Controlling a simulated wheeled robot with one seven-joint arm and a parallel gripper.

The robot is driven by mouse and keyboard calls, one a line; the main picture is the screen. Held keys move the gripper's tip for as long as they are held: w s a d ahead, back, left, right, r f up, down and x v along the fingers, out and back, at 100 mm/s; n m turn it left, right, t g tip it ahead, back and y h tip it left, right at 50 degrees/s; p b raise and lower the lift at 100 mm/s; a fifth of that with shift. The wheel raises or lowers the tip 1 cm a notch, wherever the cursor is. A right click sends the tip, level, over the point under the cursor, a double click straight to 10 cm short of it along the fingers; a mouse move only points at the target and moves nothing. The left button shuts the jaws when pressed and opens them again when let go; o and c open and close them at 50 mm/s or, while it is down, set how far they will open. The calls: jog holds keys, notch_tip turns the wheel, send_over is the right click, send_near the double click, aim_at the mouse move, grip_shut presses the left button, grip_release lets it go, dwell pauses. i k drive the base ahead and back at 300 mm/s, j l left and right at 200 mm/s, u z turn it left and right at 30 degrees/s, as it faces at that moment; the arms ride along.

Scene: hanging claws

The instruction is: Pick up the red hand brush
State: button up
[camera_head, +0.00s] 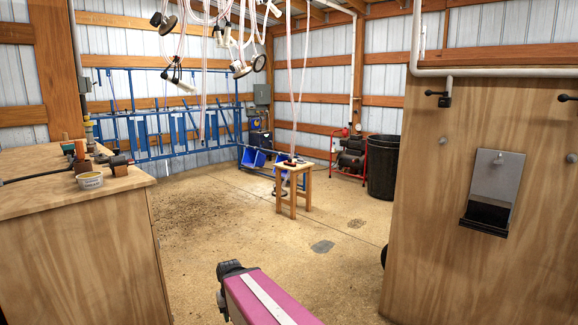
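I cannot make out a red hand brush for sure. A small dark and red item (290,162) lies on the small wooden table (301,166) in the middle distance, too small to identify. My arm shows at the bottom centre as a pink link with a white stripe (265,298) and a black end part (231,268). I cannot make out gripper fingers, and nothing is seen held.
A round tub (90,181) sits near the workbench's edge. A plywood partition (440,230) with a metal wall holder (492,185) stands close on the right. A black bin (383,167) is at the back right. Hoses with claws (241,69) hang overhead. The middle floor is open.

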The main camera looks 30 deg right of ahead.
aim_at(289, 164)
jog(key=z, duration=1)
jog(key=i+u, duration=0.25)
jog(key=i, duration=3.05)
jog(key=i+z, duration=0.1)
jog(key=i, duration=0.45)
jog(key=i+j+z, duration=0.1)
jog(key=i, duration=0.5)
jog(key=i+j+z, duration=0.1)
jog(key=i, duration=0.45)
jog(key=i+j+z, duration=0.1)
jog(key=i, duration=0.45)
jog(key=j, duration=0.1)
